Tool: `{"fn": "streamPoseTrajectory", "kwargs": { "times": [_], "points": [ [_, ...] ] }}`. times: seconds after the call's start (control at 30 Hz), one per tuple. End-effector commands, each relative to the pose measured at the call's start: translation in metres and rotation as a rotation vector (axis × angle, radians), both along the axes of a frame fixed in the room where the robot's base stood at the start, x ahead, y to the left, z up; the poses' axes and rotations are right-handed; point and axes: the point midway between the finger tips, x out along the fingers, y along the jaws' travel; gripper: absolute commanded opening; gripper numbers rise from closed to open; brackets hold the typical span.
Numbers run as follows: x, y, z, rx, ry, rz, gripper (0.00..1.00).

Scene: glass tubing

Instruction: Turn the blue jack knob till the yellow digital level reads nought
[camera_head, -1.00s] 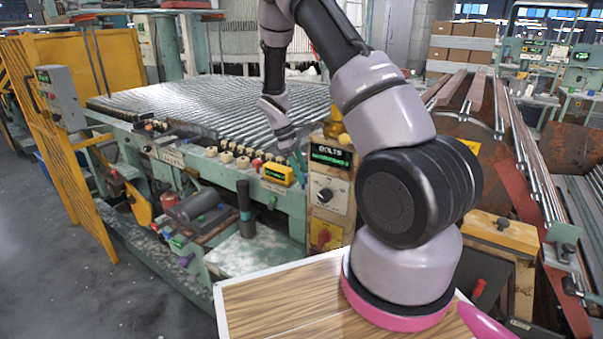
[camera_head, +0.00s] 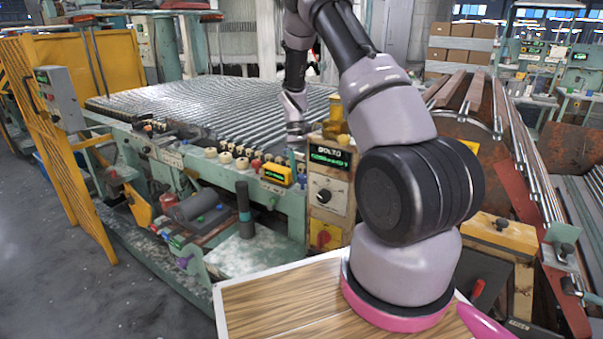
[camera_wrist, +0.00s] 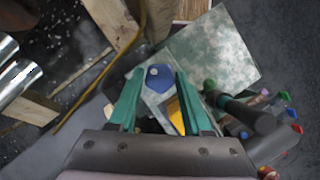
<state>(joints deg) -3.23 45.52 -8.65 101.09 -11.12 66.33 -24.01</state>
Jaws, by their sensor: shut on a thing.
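The blue jack knob (camera_wrist: 158,77) shows in the wrist view between the two green fingers of my gripper (camera_wrist: 155,82). The fingers are shut on it, one on each side. In the head view, my gripper (camera_head: 298,158) is at the right end of the machine's front rail, and the knob is a small blue spot beneath it (camera_head: 301,180). The yellow digital level (camera_head: 277,174) sits on the rail just left of the gripper. Its display is lit green, but the digits are too small to read. Part of its yellow body (camera_wrist: 176,116) shows beside the right finger in the wrist view.
A control box (camera_head: 329,188) with a lit display, black dial and red switch stands close to the right of my gripper. The roller bed (camera_head: 210,105) lies behind the rail. Several small cream knobs line the rail to the left. A yellow fence (camera_head: 70,150) stands far left.

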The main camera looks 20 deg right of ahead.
Motion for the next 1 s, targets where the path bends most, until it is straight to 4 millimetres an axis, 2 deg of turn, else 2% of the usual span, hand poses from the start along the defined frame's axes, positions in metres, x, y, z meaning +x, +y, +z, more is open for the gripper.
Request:
{"fn": "streamPoseTrajectory", "kwargs": {
  "times": [1.0],
  "points": [
    [-0.003,-0.0053,0.0,-0.001,-0.001,-0.931,0.0]
  ]
}}
